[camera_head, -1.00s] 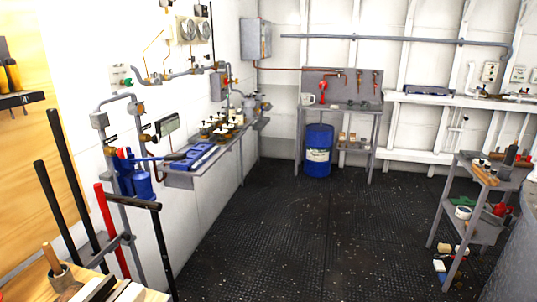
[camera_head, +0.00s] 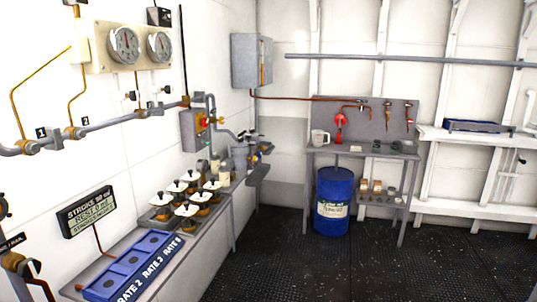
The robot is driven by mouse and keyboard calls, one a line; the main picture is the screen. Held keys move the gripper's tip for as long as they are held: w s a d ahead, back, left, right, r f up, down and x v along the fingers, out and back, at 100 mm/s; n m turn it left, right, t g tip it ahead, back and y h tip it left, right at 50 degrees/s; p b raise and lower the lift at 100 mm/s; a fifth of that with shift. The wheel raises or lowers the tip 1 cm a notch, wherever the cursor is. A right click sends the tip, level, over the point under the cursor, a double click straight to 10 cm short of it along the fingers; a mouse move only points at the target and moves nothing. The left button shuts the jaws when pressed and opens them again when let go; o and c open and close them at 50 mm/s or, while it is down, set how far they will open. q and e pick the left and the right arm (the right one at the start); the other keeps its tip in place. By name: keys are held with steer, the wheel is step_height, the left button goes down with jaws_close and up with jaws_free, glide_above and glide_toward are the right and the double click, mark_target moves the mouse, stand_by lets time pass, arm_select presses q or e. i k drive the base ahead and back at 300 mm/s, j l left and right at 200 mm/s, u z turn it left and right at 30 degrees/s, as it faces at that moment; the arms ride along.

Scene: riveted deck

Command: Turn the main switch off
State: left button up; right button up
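A grey switch box (camera_head: 190,132) is fixed to the left wall above the bench, with a red and yellow switch (camera_head: 203,121) on its face. It is probably the main switch, but I cannot read a label on it. The switch is too small to tell which way it is set. A larger grey wall cabinet (camera_head: 247,62) hangs near the corner, with its front facing right. Neither of my grippers is in view.
A bench along the left wall holds a blue tray (camera_head: 133,262) and several white-topped pots. Pipes and two gauges (camera_head: 124,44) are above. A blue drum (camera_head: 333,200) stands by a grey workstand (camera_head: 368,146). The dark floor (camera_head: 290,265) is clear ahead.

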mark_target(204, 122)
steer(key=i+l+u, duration=0.1)
steer(key=i+u, duration=0.2)
steer(key=i, duration=0.2)
steer(key=i+l+u, duration=0.25)
steer(key=i, duration=0.25)
steer(key=i+l+u, duration=0.15)
steer(key=i+l, duration=0.25)
steer(key=i+l+u, duration=0.15)
steer(key=i+l, duration=0.2)
steer(key=i+l+u, duration=0.1)
steer(key=i+l, duration=0.25)
steer(key=l, duration=0.25)
steer(key=i+l+u, duration=0.15)
steer(key=i+l, duration=0.2)
steer(key=l, duration=0.15)
